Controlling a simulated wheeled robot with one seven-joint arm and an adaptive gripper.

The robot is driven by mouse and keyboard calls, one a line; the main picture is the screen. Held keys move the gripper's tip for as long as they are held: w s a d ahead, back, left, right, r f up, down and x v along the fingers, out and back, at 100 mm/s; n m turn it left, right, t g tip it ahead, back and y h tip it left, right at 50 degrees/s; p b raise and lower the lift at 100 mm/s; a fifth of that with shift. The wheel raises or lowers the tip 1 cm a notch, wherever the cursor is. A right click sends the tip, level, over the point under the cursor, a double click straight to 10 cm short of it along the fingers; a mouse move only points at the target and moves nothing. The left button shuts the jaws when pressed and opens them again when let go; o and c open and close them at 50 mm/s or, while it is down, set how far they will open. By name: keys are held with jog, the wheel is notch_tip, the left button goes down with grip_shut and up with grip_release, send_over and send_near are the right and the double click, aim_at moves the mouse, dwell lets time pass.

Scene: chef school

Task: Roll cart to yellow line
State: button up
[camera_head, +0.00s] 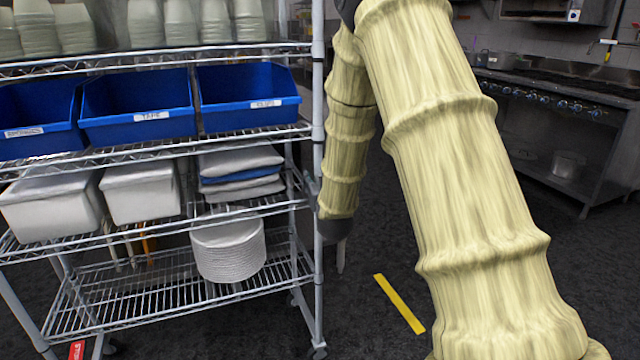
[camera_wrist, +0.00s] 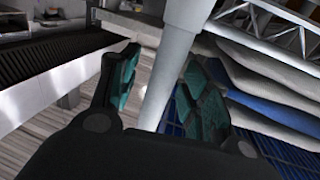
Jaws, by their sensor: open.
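The cart (camera_head: 319,130) is a wire-shelf rack on casters at the left of the head view. The yellow line (camera_head: 399,304) is a short strip on the dark floor, to the right of the cart's lower right corner. My gripper (camera_wrist: 158,90) is open in the wrist view. A grey upright post (camera_wrist: 172,72) of the cart passes between its two teal-padded fingers. I cannot tell whether either finger touches the post. In the head view my cream-covered arm reaches to the cart's right side and hides part of the floor; the gripper is mostly hidden there.
A stove (camera_head: 560,90) stands at the back right. Dark floor is clear around the yellow strip.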

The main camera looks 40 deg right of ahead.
grip_shut()
dwell(0.3)
dwell(0.3)
